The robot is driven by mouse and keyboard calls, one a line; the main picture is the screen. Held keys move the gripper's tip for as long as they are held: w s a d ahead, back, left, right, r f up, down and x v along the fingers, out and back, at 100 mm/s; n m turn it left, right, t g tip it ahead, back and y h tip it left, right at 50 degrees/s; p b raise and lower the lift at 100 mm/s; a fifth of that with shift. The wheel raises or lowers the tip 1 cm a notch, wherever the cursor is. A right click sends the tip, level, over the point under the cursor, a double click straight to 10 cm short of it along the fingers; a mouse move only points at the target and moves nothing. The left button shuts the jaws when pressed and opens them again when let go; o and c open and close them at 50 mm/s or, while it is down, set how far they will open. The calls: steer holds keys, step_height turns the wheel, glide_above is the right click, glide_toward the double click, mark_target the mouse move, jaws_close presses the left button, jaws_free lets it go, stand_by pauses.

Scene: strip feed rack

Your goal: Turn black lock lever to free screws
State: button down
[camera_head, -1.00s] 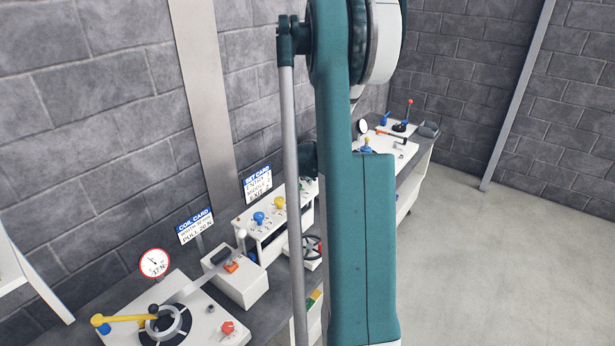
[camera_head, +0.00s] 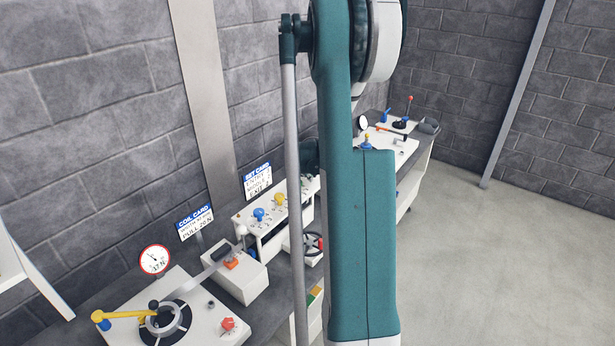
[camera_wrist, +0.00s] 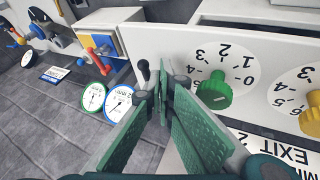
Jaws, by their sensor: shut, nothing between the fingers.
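The black lock lever (camera_wrist: 144,69) shows in the wrist view as a small black-knobbed lever. It stands at the left end of a white panel, just left of and above my fingertips. Whether the fingers touch it I cannot tell. My gripper (camera_wrist: 163,92) is shut and empty, its two green fingers meeting in front of the panel. A green screw knob (camera_wrist: 214,91) on a numbered dial is right of the fingertips, and a yellow screw knob (camera_wrist: 311,121) is at the right edge. In the head view my arm hides the gripper.
In the head view the white knob rack (camera_head: 270,226) stands on the bench, with a white box (camera_head: 240,278) nearer. The wrist view shows round gauges (camera_wrist: 94,97), red-knobbed levers (camera_wrist: 98,59) and an EXIT card (camera_wrist: 280,150). Open floor (camera_head: 500,260) lies right.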

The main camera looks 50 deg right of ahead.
steer(key=shift+s+d+n+t+y+b, duration=0.3)
steer(key=shift+d+n+b, duration=0.2)
steer(key=shift+n, duration=0.2)
stand_by(0.3)
steer(key=shift+s+d+f+n+t+y+b, duration=0.1)
steer(key=shift+d+n+t+y+b, duration=0.15)
steer(key=shift+d+n+y+b, duration=0.4)
steer(key=shift+s+d+n+t+y+b, duration=0.15)
steer(key=shift+d+n+t+b, duration=0.15)
steer(key=shift+n, duration=0.65)
steer(key=d+n+y+b, duration=0.1)
steer(key=n, duration=0.1)
steer(key=d+n+y+b, duration=0.1)
steer(key=n, duration=0.1)
steer(key=shift+w+d+n+t+y, duration=0.15)
steer(key=shift+d+n+t+y, duration=0.05)
steer(key=shift+n+t+y, duration=0.15)
steer(key=shift+w+d+n+y+b, duration=0.3)
steer(key=shift+d+n+y+b, duration=0.35)
steer(key=shift+n, duration=0.6)
steer(key=n+y, duration=0.1)
steer(key=w+d+n, duration=0.1)
steer(key=shift+d+n+y, duration=0.15)
steer(key=shift+n+y, duration=0.25)
steer(key=shift+w+d+b, duration=0.4)
steer(key=shift+w+d, duration=0.1)
steer(key=shift+w, duration=0.1)
